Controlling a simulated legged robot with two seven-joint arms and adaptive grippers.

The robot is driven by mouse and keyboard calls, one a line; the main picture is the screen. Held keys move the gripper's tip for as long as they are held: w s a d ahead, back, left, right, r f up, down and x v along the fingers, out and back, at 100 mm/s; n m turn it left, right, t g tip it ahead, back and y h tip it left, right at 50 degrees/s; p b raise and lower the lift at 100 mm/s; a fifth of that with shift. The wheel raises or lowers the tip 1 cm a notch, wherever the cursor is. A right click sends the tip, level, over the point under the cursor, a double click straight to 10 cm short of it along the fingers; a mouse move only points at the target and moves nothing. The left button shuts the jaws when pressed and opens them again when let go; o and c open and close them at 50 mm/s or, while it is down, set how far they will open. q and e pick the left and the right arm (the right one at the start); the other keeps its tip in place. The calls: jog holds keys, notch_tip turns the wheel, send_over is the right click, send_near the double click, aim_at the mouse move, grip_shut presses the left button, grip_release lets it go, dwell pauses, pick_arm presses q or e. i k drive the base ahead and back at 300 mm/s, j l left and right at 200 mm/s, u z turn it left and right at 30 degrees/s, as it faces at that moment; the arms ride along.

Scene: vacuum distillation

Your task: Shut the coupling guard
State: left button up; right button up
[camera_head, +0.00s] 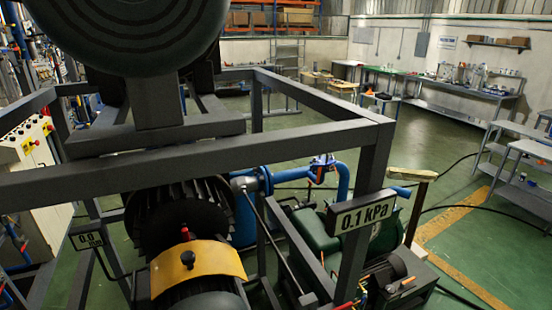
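The coupling guard appears to be the yellow curved cover (198,266) at the lower middle left, inside the dark steel frame. A small knob (187,259), red and black, stands on its top. The guard lies between a dark finned round housing (180,212) behind it and a dark rounded body (203,299) in front at the picture's bottom edge. I cannot tell from this angle whether the guard is fully down, and the coupling under it is hidden. Neither of my grippers is in view.
A large dark round body (125,30) fills the top left. A "0.1 kPa" sign (361,214), blue pipe (342,182) and green machine (316,232) stand to the right. Open green floor (425,150) lies beyond.

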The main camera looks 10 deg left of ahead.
aim_at(197, 262)
jog(key=u, duration=1.1)
jog(key=l+u, duration=0.75)
jog(key=l, duration=0.2)
jog(key=k+l+u, duration=0.15)
jog(key=l+u, duration=0.2)
jog(key=k+l+u, duration=0.15)
jog(key=l+u, duration=0.25)
jog(key=k+l+u, duration=0.35)
jog(key=l, duration=0.15)
jog(key=k+l, duration=0.3)
jog(key=l, duration=0.2)
jog(key=k+l, duration=0.3)
jog(key=l, duration=0.15)
jog(key=k+l+u, duration=0.1)
jog(key=k+l, duration=0.15)
jog(key=l, duration=0.25)
